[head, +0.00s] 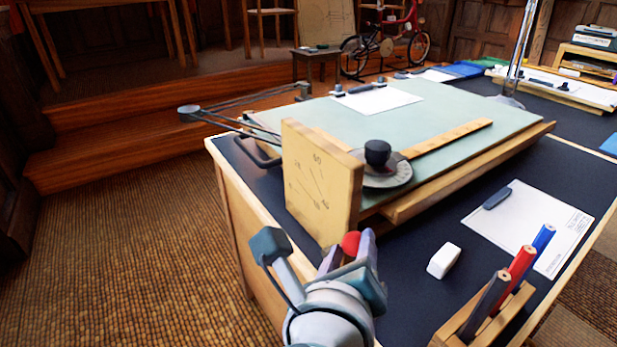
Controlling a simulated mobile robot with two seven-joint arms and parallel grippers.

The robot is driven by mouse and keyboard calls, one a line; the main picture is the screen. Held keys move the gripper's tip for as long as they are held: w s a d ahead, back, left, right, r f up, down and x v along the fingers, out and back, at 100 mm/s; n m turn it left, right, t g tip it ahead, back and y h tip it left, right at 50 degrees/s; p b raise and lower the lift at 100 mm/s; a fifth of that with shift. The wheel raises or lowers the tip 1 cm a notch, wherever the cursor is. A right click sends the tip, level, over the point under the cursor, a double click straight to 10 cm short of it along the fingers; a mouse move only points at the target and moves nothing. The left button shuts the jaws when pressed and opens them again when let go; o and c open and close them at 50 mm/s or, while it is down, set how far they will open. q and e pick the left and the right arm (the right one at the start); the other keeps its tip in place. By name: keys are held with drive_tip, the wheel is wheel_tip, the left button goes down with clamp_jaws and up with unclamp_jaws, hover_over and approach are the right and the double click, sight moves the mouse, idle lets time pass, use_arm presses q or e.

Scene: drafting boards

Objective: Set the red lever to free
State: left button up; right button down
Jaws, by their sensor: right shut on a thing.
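The red lever shows as a round red knob (351,241) at the lower right edge of the upright wooden plate (310,190) on the near side of the drafting board. The plate bears printed numbers and lines; I cannot read a "free" mark on it. My right gripper (349,250) comes in from below and is shut on the red lever, with a finger on each side of the knob. The lever's shaft is hidden behind the fingers. My left gripper is not in view.
The green drafting board (440,115) carries a wooden ruler (450,137) and a black knob on a round dial (385,175). A white eraser (443,260), a paper sheet (535,225) and a pencil holder (475,325) are to the right. Carpeted floor (140,250) lies open at left.

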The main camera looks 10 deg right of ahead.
drive_tip(key=shift+w+d+r+p, duration=0.1)
drive_tip(key=shift+w+r+p, duration=0.2)
drive_tip(key=shift+p, duration=0.2)
drive_tip(key=shift+f, duration=0.1)
drive_tip(key=c, duration=0.8)
unclamp_jaws()
drive_tip(key=o, duration=0.3)
drive_tip(key=shift+w+d, duration=0.1)
drive_tip(key=shift+w, duration=0.05)
